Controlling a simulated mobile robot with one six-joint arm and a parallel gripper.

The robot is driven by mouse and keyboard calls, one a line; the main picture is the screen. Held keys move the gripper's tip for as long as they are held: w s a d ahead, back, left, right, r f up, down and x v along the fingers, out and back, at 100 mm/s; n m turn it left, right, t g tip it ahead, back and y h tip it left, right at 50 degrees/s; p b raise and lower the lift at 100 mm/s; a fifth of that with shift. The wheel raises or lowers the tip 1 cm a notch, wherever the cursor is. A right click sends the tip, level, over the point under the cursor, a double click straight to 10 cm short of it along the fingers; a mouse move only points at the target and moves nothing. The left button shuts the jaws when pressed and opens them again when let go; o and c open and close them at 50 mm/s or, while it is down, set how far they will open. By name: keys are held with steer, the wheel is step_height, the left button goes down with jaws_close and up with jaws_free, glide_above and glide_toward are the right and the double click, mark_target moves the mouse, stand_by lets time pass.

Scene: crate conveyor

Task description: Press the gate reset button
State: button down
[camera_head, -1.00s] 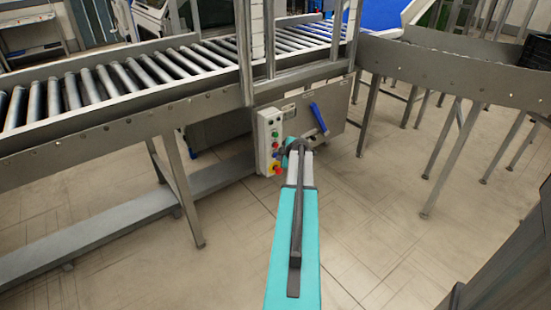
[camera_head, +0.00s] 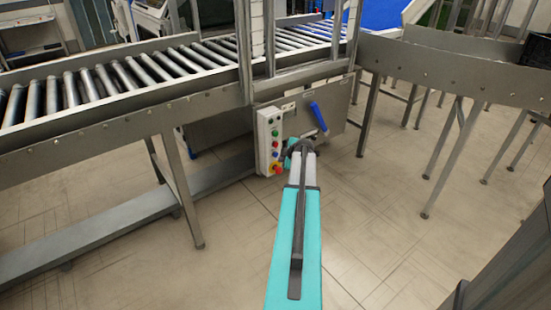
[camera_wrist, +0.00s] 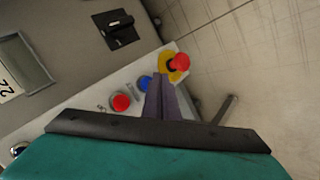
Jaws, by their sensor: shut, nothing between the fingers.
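A pale control panel (camera_head: 263,148) with a column of several coloured buttons hangs on the conveyor frame. In the wrist view, a blue button (camera_wrist: 145,83) sits between a red button (camera_wrist: 121,102) and a red mushroom knob on a yellow base (camera_wrist: 180,62). No label on the panel is readable, so I cannot tell which is the gate reset. My gripper (camera_wrist: 159,80) is shut and empty, its fingertips over the panel beside the blue button. I cannot tell whether they touch it. In the head view my arm hides the fingertips.
The roller conveyor (camera_head: 120,80) runs above, with a leg (camera_head: 180,180) at left. A black switch (camera_wrist: 119,28) shows in the wrist view.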

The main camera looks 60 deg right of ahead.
steer(key=shift+s, duration=0.1)
steer(key=shift+s+a+b, duration=0.25)
steer(key=shift+s+b, duration=0.2)
steer(key=shift+s, duration=0.3)
steer(key=shift+s+a+b, duration=0.3)
steer(key=shift+s+b, duration=0.2)
steer(key=shift+s, duration=0.25)
steer(key=shift+s+a+b, duration=0.25)
steer(key=shift+s+b, duration=0.2)
steer(key=shift+s, duration=0.3)
